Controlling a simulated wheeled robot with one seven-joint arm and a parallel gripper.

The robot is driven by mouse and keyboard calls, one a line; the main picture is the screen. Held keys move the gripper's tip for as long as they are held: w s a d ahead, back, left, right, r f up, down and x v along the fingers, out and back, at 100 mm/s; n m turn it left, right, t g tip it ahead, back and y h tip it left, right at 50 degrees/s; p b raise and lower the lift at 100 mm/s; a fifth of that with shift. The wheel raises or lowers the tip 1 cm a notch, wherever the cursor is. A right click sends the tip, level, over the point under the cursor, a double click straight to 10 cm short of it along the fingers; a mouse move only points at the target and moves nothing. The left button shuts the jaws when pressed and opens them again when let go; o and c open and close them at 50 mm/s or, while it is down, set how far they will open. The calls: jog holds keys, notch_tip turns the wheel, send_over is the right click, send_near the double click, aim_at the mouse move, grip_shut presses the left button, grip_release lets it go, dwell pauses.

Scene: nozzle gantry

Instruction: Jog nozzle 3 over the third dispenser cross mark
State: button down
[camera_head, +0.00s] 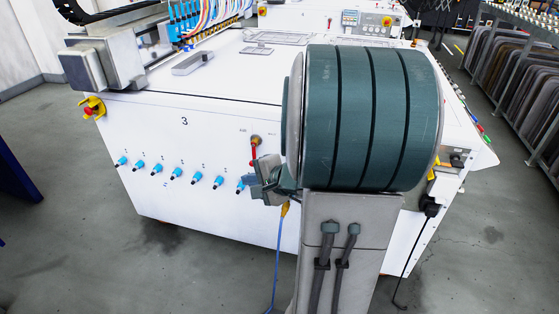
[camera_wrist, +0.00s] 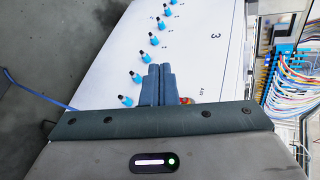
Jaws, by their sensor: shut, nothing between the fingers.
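The blue nozzles (camera_head: 185,15) with colored tubes stand on the gantry at the top left in the head view; they also show at the right edge of the wrist view (camera_wrist: 283,70). I cannot tell which is nozzle 3. No cross mark can be made out. A row of blue knobs (camera_head: 176,174) runs along the white front panel, below a printed 3; several show in the wrist view (camera_wrist: 136,77). My gripper (camera_head: 250,182) is at the right end of this row, close to the panel. Its blue fingers (camera_wrist: 157,70) are together and empty.
The white machine (camera_head: 215,220) fills the middle. A red lever (camera_head: 253,152) is above my gripper; a red piece (camera_wrist: 186,100) shows beside the fingers. An emergency stop (camera_head: 91,107) is at the left corner. A blue cable (camera_wrist: 40,95) hangs nearby.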

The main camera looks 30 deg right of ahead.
jog(key=s+d+f+m+t+h+b, duration=0.1)
jog(key=d+f+m+h+b, duration=0.2)
jog(key=d, duration=1)
notch_tip(320, 180, down, 5)
jog(key=m+h, duration=0.3)
jog(key=m, duration=0.1)
jog(key=shift+s+d+f+b, duration=0.2)
jog(key=shift+s+d+b, duration=0.1)
jog(key=shift+d, duration=0.1)
jog(key=w+d+p, duration=0.2)
jog(key=w+d, duration=0.3)
jog(key=d, duration=0.1)
jog(key=shift+w+d, duration=0.3)
jog(key=shift+w, duration=0.1)
dwell(0.4)
jog(key=shift+w+d, duration=0.3)
jog(key=shift+d, duration=0.05)
